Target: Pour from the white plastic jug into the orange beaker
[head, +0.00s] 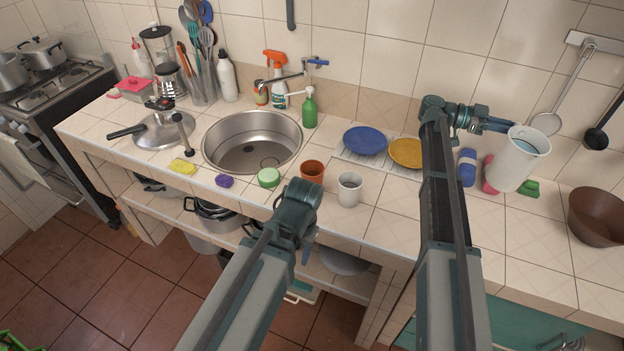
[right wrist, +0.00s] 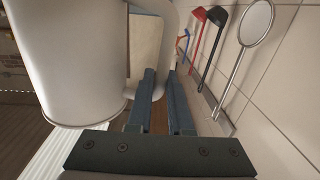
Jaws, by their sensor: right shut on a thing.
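The white plastic jug (head: 516,165) is at the right of the head view, leaning slightly, its open mouth up and its inside bluish. My right gripper (head: 496,125) is shut on its handle from the left. In the right wrist view the jug (right wrist: 68,60) fills the upper left, and the fingers (right wrist: 165,100) close around the handle. The orange beaker (head: 312,172) stands upright near the counter's front edge, well left of the jug. My left gripper (head: 308,243) hangs in front of the counter edge; its fingers are mostly hidden by its wrist.
A white cup (head: 349,189) stands just right of the beaker, and a green round item (head: 269,177) lies left. A rack with blue (head: 365,141) and yellow (head: 406,153) plates lies between beaker and jug. A brown bowl (head: 597,218) is at the far right.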

